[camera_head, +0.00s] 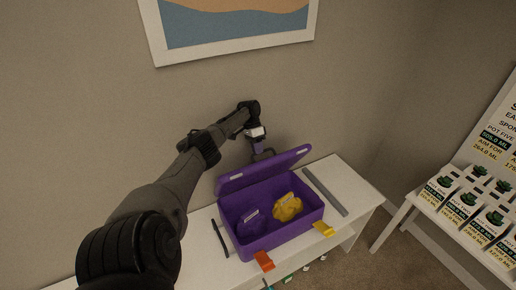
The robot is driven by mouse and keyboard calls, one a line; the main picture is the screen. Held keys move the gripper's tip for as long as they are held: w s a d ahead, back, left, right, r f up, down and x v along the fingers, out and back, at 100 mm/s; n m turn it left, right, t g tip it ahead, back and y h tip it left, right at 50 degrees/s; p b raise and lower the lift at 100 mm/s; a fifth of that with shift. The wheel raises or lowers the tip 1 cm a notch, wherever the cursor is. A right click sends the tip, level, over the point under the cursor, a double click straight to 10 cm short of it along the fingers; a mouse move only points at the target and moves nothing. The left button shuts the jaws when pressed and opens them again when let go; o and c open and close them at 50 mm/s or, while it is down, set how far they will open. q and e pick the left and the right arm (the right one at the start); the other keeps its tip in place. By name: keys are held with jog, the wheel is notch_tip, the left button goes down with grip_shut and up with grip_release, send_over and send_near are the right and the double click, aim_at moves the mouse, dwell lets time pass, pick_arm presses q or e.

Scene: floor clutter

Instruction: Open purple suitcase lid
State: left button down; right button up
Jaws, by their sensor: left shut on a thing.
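The purple suitcase (268,246) stands on a white bench against the wall. Its lid (262,172) is raised and tilted back, so the inside shows. A yellow item (287,207) and a dark purple item (250,222) lie inside. My left arm reaches in from the left, and my left gripper (262,154) is at the lid's upper edge, shut on the lid. The fingertips are small and partly hidden by the lid. My right gripper is not in view.
The white bench (345,184) bears a grey bar (326,192) right of the suitcase and a dark bar (221,238) left of it. An orange tag (264,261) and a yellow tag (323,229) are at the bench's front edge. A white table (440,222) with several printed cards stands at right.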

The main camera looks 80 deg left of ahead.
pick_arm(q)
jog(key=shift+f, duration=0.5)
dwell(0.3)
jog(key=c, duration=1.3)
grip_release()
jog(key=shift+d, duration=0.2)
jog(key=shift+c, duration=0.2)
jog(key=shift+o, duration=0.9)
jog(key=shift+a+r, duration=0.1)
jog(key=shift+r, duration=0.05)
jog(key=shift+r, duration=0.2)
jog(key=b+v, duration=0.3)
jog(key=v, duration=0.4)
jog(key=shift+r, duration=0.1)
